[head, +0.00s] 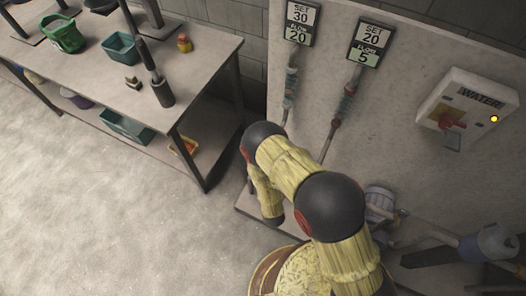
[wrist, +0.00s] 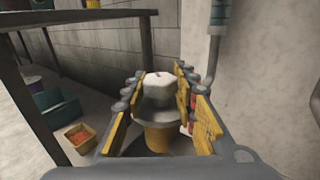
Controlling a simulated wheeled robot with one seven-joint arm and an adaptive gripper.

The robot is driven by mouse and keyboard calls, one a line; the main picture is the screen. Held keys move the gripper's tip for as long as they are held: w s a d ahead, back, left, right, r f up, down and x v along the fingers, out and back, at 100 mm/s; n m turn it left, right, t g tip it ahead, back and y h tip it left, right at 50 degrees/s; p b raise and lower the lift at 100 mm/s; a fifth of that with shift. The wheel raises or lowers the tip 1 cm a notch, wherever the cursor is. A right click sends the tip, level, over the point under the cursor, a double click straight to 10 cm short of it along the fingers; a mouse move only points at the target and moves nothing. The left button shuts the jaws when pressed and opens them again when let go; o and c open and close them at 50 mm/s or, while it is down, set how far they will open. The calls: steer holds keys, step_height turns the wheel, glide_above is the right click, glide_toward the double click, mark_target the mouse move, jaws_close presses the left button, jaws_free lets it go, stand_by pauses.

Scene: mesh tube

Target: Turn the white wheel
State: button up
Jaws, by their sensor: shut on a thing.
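The white wheel (wrist: 158,84) shows in the wrist view between the yellow-padded fingers of my gripper (wrist: 160,76). Its top is pale and rounded, with grey below and a yellow part (wrist: 160,138) nearer the camera. My gripper is shut on the wheel, with one finger on each side. The exact contact is partly hidden by the fingers. In the head view my arm covers the gripper and the wheel. Two wall signs read SET 30, FLOW 20 (head: 299,23) and SET 20, FLOW 5 (head: 369,44).
A WATER box (head: 467,108) with a red switch and lit yellow lamp is on the wall at right. Pipes and a valve (head: 381,203) are near my arm. A table (head: 75,75) with tubs stands at left. The floor (head: 90,210) in front is clear.

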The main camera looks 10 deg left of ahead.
steer(key=shift+r+n+y, duration=0.1)
steer(key=shift+n+y, duration=0.2)
steer(key=shift+y, duration=0.2)
steer(key=o, duration=1.1)
steer(key=shift+o, duration=0.3)
steer(key=v, duration=1.2)
steer(key=shift+r, duration=0.1)
